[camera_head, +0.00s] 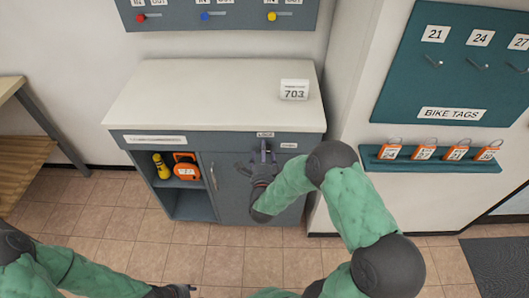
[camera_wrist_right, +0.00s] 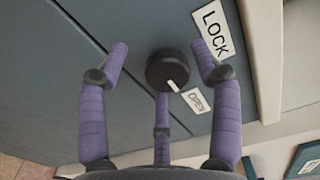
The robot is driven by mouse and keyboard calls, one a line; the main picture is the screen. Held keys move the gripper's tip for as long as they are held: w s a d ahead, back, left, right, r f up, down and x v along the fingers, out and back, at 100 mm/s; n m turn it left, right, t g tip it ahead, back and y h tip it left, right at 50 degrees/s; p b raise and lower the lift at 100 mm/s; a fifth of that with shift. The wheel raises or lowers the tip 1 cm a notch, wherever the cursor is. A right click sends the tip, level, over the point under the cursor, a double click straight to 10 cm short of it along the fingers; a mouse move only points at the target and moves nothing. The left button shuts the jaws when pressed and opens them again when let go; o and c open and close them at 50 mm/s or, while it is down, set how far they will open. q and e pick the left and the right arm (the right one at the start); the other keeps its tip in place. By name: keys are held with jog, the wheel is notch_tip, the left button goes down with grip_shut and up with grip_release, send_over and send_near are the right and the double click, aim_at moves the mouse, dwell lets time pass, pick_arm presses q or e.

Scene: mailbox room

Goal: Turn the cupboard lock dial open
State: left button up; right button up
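The lock dial (camera_wrist_right: 168,70) is a round black knob with a white pointer line on the cupboard front, at centre in the right wrist view. Its line points down and slightly right, toward the side of the OPEN label (camera_wrist_right: 197,101). A LOCK label (camera_wrist_right: 213,30) is up and right of it. My right gripper (camera_wrist_right: 162,58) is open, its purple fingers spread around the dial. The left-hand finger is apart from it; the right-hand one is very near, contact unclear. In the head view my right gripper (camera_head: 264,156) is at the cupboard (camera_head: 228,190). My left gripper (camera_head: 183,290) is at the bottom edge, fingers unclear.
The cupboard's open left bay holds an orange item (camera_head: 186,166) and a yellow one (camera_head: 161,165). A 703 sign (camera_head: 294,89) stands on the white top. Floor in front is clear.

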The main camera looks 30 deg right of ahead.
jog(key=shift+d+r, duration=0.1)
jog(key=shift+d, duration=0.05)
jog(key=v, duration=1.2)
dwell(0.4)
